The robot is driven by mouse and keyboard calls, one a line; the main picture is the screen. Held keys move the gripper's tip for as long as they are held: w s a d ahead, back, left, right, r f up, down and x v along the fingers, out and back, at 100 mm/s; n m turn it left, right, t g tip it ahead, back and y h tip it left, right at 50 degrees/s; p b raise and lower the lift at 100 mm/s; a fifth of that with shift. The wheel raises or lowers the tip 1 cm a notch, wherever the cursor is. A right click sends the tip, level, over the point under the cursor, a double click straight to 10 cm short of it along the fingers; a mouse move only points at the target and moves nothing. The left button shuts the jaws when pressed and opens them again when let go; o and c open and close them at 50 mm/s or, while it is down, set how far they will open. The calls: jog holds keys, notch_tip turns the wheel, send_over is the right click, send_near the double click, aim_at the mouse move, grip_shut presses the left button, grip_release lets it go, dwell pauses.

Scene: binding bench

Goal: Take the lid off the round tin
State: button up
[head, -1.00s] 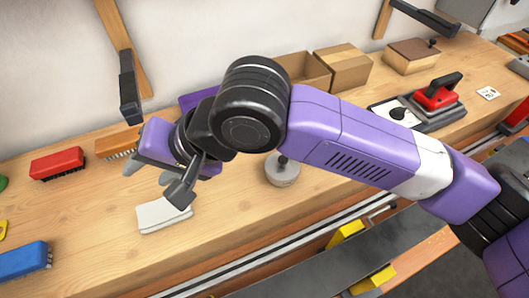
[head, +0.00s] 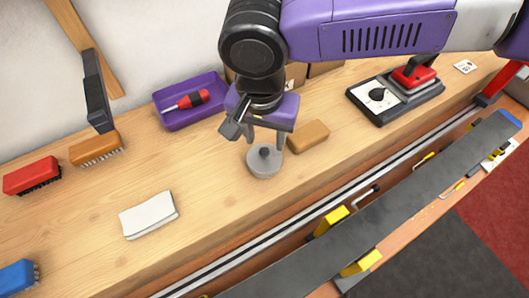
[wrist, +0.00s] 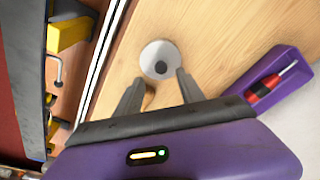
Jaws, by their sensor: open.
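The round tin (head: 264,165) is grey and stands on the wooden bench, with a lid that has a dark knob (head: 265,152) on top. It also shows in the wrist view (wrist: 159,60), just beyond the fingertips. My gripper (head: 265,140) points down above the tin, its two fingers apart with the knob roughly between them in the head view. In the wrist view my gripper (wrist: 157,78) is open and empty. I cannot tell whether a finger touches the lid.
A tan block (head: 308,137) lies close to the tin's right. A purple tray (head: 190,103) with a red-handled screwdriver (head: 187,101) is behind left. A white pad (head: 149,215) lies at left. A black device (head: 380,97) stands at right. Bench between pad and tin is clear.

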aim_at(264, 150)
jog(key=shift+w+a+f+p, duration=0.15)
jog(key=shift+f+p, duration=0.25)
jog(key=shift+f, duration=1.85)
grip_shut()
